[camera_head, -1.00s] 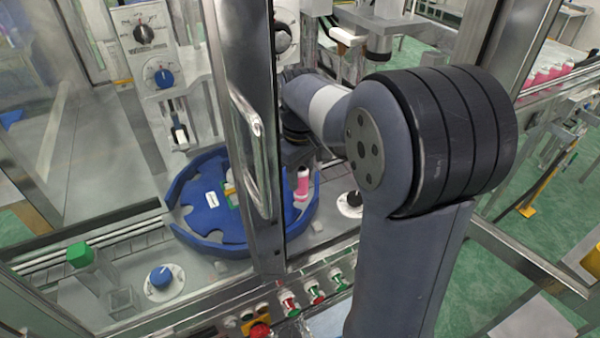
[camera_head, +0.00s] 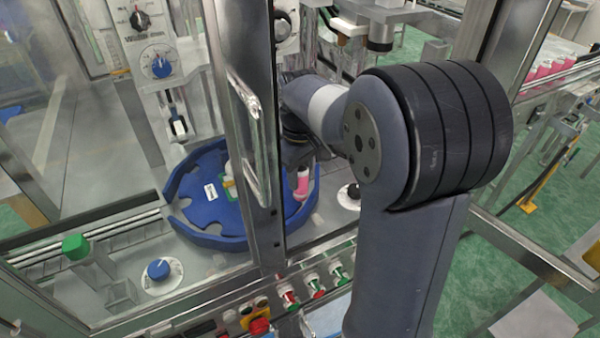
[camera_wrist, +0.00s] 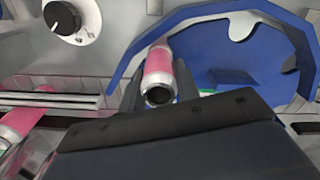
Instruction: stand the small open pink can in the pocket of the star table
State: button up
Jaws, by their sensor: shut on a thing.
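The small pink can (camera_head: 302,184) is beside the door post in the head view, at the right part of the blue star table (camera_head: 203,212). Pockets show along the table's inner edge. I cannot tell whether the can touches the table.
A steel door post with a handle (camera_head: 250,125) stands in front of the table. A small yellow and green item (camera_head: 229,180) is on the table. A black-and-white dial (camera_wrist: 62,17) lies near it. More pink cans (camera_head: 548,68) stand at the far right.

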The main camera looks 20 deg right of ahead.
aim_at(300, 184)
jog(key=shift+f+b, duration=0.7)
jog(key=shift+f, duration=0.45)
jog(key=shift+f, duration=0.5)
jog(key=o, duration=1)
jog(key=shift+o, duration=0.2)
notch_tip(300, 184, up, 11)
jog(key=shift+f, duration=0.1)
